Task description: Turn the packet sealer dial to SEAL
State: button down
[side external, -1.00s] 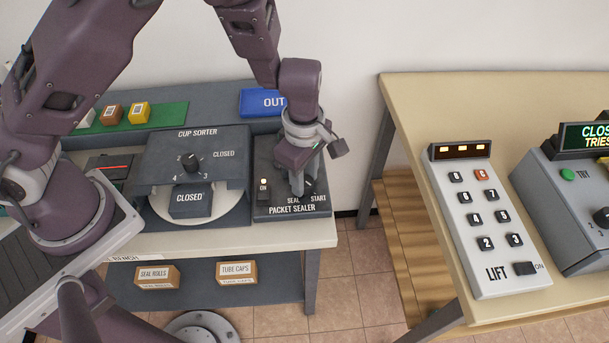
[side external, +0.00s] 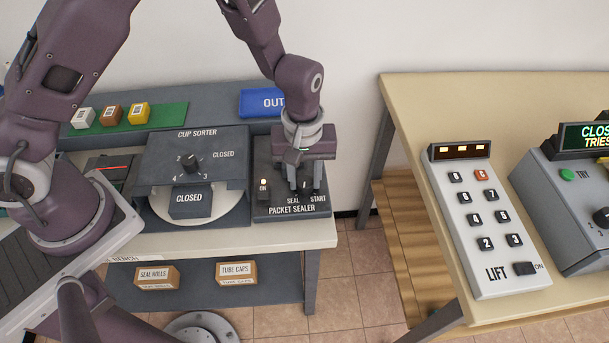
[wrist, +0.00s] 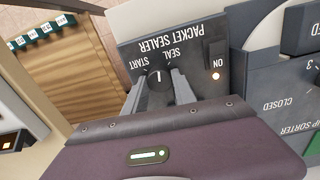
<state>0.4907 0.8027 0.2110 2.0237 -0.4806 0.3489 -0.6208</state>
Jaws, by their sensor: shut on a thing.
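The packet sealer (side external: 277,208) is a dark panel at the bench's right end, with SEAL and START printed by its dial. My gripper (side external: 304,188) points down over this panel, its fingers at the dial. In the wrist view, the black dial (wrist: 158,94) sits between the two fingers of my gripper (wrist: 157,82), which is shut on it. The dial's white mark lies between the SEAL and START labels; I cannot tell its exact setting. In the side view, the fingers largely hide the dial.
A lit ON switch (wrist: 216,58) is beside the dial. The cup sorter (side external: 197,145) stands to the left on the bench, and a blue OUT tray (side external: 262,102) lies behind. A wooden table with a LIFT keypad (side external: 483,225) stands right, across a floor gap.

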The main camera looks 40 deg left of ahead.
aim_at(304, 180)
jog(key=shift+m, duration=1.6)
jog(key=c, duration=1)
grip_release()
jog(key=shift+r, duration=0.1)
notch_tip(304, 180, up, 7)
jog(key=shift+f, duration=0.1)
